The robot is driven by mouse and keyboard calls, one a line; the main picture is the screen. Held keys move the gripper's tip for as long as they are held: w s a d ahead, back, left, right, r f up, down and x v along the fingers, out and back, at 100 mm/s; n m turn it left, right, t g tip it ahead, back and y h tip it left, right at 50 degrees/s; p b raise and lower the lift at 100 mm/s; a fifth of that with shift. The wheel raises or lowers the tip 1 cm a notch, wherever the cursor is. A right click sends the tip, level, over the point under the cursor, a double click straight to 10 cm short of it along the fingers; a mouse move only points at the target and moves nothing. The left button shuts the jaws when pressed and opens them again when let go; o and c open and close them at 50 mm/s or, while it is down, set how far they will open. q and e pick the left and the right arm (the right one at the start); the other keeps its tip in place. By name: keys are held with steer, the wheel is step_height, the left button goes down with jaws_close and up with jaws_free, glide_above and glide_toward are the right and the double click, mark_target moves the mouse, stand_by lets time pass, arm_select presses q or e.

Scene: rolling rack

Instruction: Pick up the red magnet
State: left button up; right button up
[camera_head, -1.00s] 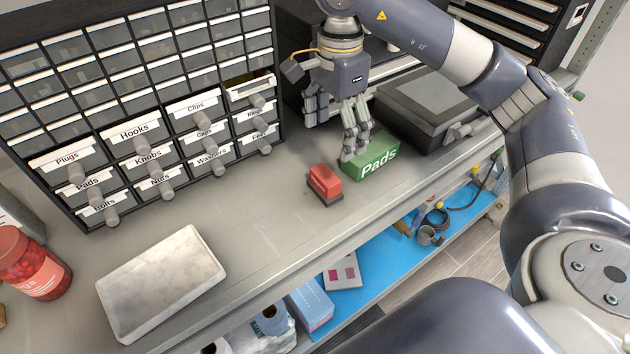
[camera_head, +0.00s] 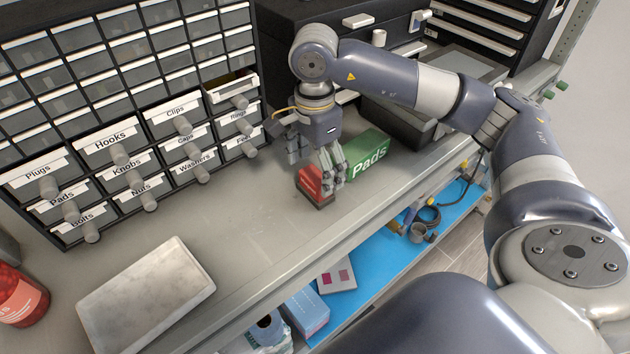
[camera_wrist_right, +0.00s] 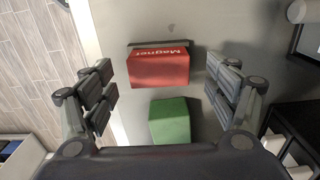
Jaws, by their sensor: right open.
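The red magnet (camera_head: 309,181) is a small red block on a dark base, resting on the grey bench top beside the green Pads box (camera_head: 367,156). In the right wrist view the red magnet (camera_wrist_right: 158,66), lettered "Magnet", lies ahead of and between the spread fingers, with the green box (camera_wrist_right: 170,121) nearer the palm. My right gripper (camera_head: 322,172) is open at the magnet in the head view and partly covers it. Whether a finger touches the magnet cannot be told. My left gripper is not in view.
A drawer cabinet (camera_head: 128,135) with labelled small drawers stands along the back; one drawer is pulled out. A pale flat slab (camera_head: 146,292) lies at the front left, near a red jar (camera_head: 20,297). A dark case (camera_head: 400,120) stands behind the Pads box. The bench between is clear.

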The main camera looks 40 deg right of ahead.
mark_target(314, 177)
steer(key=shift+s+a+f+p, duration=0.1)
steer(key=shift+f+p, duration=0.1)
steer(key=shift+f, duration=0.35)
steer(key=shift+s+a+f+p, duration=0.1)
steer(key=shift+f+p, duration=0.1)
steer(key=shift+f, duration=0.35)
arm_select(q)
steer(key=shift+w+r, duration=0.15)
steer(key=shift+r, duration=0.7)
arm_select(e)
steer(key=shift+w+f, duration=0.15)
steer(key=shift+f, duration=0.45)
steer(key=c, duration=1.2)
